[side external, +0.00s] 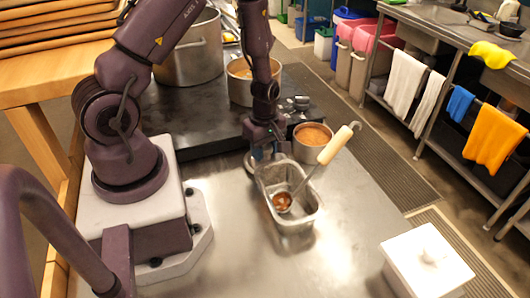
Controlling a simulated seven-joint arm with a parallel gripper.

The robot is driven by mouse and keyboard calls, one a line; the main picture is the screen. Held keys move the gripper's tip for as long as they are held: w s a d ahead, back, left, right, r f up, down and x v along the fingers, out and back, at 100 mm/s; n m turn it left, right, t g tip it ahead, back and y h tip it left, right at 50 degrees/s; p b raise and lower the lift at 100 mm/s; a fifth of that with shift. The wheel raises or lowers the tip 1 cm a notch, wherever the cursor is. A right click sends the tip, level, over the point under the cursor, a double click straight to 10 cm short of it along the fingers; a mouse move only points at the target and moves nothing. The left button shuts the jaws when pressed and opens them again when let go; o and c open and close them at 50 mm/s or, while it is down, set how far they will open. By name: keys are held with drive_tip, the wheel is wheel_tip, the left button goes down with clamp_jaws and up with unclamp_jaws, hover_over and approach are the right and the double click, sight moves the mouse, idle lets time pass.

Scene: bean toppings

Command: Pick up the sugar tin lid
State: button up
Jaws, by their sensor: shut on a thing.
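A small pot of brown food (313,134) stands just behind the container. A larger pot (240,86) and a tall pot (192,60) stand on the dark stove (180,118). The steel table (250,262) is clear between container and white box.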

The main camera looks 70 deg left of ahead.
wheel_tip(320, 180, up, 8)
drive_tip(key=shift+r, duration=0.1)
drive_tip(key=shift+d+r, duration=0.1)
drive_tip(key=shift+r, duration=0.15)
drive_tip(key=shift+m, duration=0.3)
drive_tip(key=w, duration=0.2)
drive_tip(key=w+r, duration=0.1)
drive_tip(key=w, duration=0.5)
drive_tip(key=shift+w+a+r, duration=0.15)
drive_tip(key=shift+w+a, duration=0.05)
drive_tip(key=shift+a, duration=0.2)
drive_tip(key=w+r, duration=0.2)
drive_tip(key=w, duration=0.3)
drive_tip(key=shift+n, duration=0.4)
drive_tip(key=shift+d+f, duration=0.1)
drive_tip(key=shift+f, duration=2.75)
drive_tip(key=shift+f, duration=0.4)
